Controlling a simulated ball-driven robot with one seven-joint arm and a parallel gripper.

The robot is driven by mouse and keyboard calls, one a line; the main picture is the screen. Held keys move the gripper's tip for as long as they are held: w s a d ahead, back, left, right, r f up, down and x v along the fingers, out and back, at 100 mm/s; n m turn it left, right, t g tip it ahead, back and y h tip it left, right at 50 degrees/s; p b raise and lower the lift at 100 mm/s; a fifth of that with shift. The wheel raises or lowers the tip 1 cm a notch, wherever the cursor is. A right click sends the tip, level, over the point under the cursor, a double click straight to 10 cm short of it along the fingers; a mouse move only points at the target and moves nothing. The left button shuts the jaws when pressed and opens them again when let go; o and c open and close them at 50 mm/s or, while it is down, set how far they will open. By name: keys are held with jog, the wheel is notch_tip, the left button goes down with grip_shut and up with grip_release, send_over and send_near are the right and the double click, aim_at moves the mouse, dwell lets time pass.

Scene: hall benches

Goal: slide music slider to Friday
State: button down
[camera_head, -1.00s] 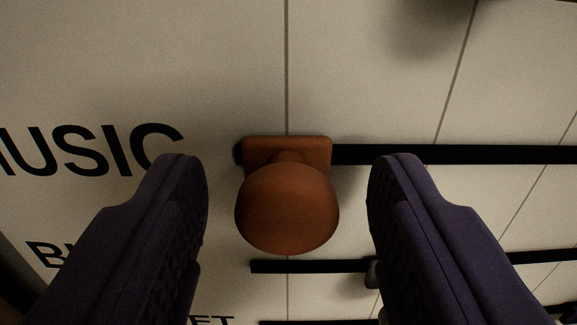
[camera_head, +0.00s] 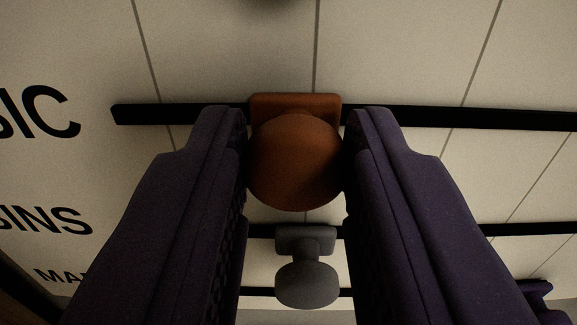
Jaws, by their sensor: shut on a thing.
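The music slider's orange knob (camera_head: 295,160) sits on the upper black rail (camera_head: 480,117), beside the cut-off label ending in "SIC" (camera_head: 40,115). It stands away from the rail's left end, just left of the second thin vertical line on the pale board (camera_head: 400,60). My gripper (camera_head: 296,150) is shut on the knob, with one dark purple finger on each side. The fingers hide parts of the rail. No day name shows in this view.
Labels ending in "SINS" (camera_head: 45,220) and starting with "MA" (camera_head: 58,275) are at lower left. The upper rail runs clear to the right.

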jog(key=d+p, duration=0.1)
jog(key=d, duration=1.7)
jog(key=shift+d, duration=0.15)
jog(key=c, duration=1.2)
grip_release()
jog(key=o, duration=0.4)
jog(key=shift+d, duration=0.25)
jog(key=shift+a, duration=0.15)
jog(key=s, duration=0.8)
jog(key=shift+w, duration=0.1)
